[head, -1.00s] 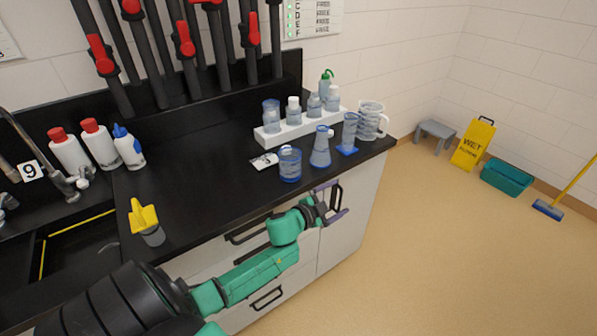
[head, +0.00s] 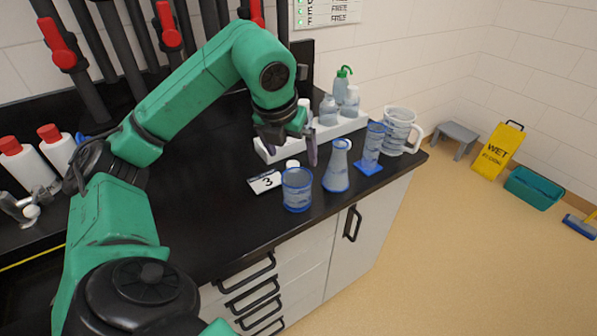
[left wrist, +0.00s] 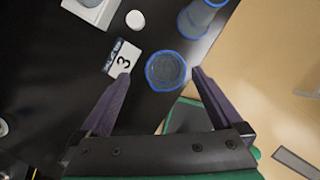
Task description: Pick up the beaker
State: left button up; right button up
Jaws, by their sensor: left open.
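The beaker (head: 297,190) is a short, clear cup with blue markings, standing upright near the counter's front edge. It also shows from above in the left wrist view (left wrist: 166,71). My left gripper (head: 291,152) is above and slightly behind it in the head view, fingers pointing down. In the left wrist view the gripper (left wrist: 161,75) is open, and the beaker appears between the fingertips. Nothing is held. A card marked 3 (head: 264,182) lies beside the beaker. My right gripper is in neither view.
A conical flask (head: 338,168) stands close right of the beaker, then a measuring cylinder (head: 373,147) and a jug (head: 399,131). A white rack (head: 342,127) with bottles is behind.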

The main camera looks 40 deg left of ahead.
aim_at(297, 178)
pick_arm(q)
jog(key=x, duration=0.2)
jog(key=s+x, duration=0.1)
jog(key=x, duration=0.2)
jog(key=d+x, duration=0.1)
jog(key=x, duration=0.2)
jog(key=shift+s+f, duration=0.15)
jog(key=shift+f, duration=0.15)
jog(key=p+x, duration=0.1)
jog(key=x, duration=0.2)
jog(key=shift+d+f+p, duration=0.1)
jog(key=shift+f+p, duration=0.3)
jog(key=shift+f, duration=0.15)
jog(key=c, duration=1.2)
jog(key=shift+o, duration=0.2)
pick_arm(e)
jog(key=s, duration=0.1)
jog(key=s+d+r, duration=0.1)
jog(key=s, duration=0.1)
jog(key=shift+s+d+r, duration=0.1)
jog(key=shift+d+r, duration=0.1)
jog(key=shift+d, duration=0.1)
